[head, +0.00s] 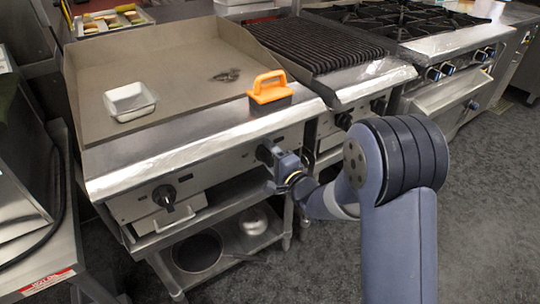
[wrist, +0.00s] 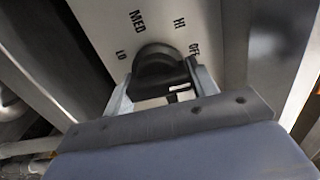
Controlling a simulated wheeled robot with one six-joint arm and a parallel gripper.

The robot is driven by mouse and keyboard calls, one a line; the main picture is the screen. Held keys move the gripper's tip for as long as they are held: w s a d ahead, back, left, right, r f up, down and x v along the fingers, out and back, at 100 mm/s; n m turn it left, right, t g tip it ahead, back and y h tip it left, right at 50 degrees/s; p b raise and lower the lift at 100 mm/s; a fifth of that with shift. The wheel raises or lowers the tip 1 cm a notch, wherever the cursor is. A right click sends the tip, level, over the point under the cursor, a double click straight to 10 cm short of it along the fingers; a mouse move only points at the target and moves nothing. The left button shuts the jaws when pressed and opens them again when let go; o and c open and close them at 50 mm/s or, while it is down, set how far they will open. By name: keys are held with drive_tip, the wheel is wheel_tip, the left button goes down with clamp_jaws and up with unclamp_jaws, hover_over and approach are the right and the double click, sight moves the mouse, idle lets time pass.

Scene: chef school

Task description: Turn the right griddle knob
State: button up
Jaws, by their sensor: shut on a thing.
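The right griddle knob (wrist: 158,64) is black and round, on a pale panel with LO, MED, HI and OFF marks around it in the wrist view. My gripper (wrist: 160,82) is shut on it, one finger on each side. In the head view the same knob (head: 264,154) is at the right part of the griddle's front panel, with my gripper (head: 276,160) at it, coming from the right. The griddle (head: 180,62) has a flat steel top. The left griddle knob (head: 164,197) is black and stands free. The gripper partly hides the right knob.
A charbroiler (head: 315,45) and a burner range (head: 400,17) stand to the right. A lower shelf (head: 215,246) holds round pans. Grey floor is open in front.

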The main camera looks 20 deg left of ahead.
drive_tip(key=o, duration=1)
drive_tip(key=p+v, duration=0.1)
drive_tip(key=v, duration=0.9)
drive_tip(key=shift+s+d, duration=0.25)
drive_tip(key=shift+s, duration=0.05)
drive_tip(key=b+x, duration=0.1)
drive_tip(key=x, duration=1)
drive_tip(key=shift+d, duration=0.1)
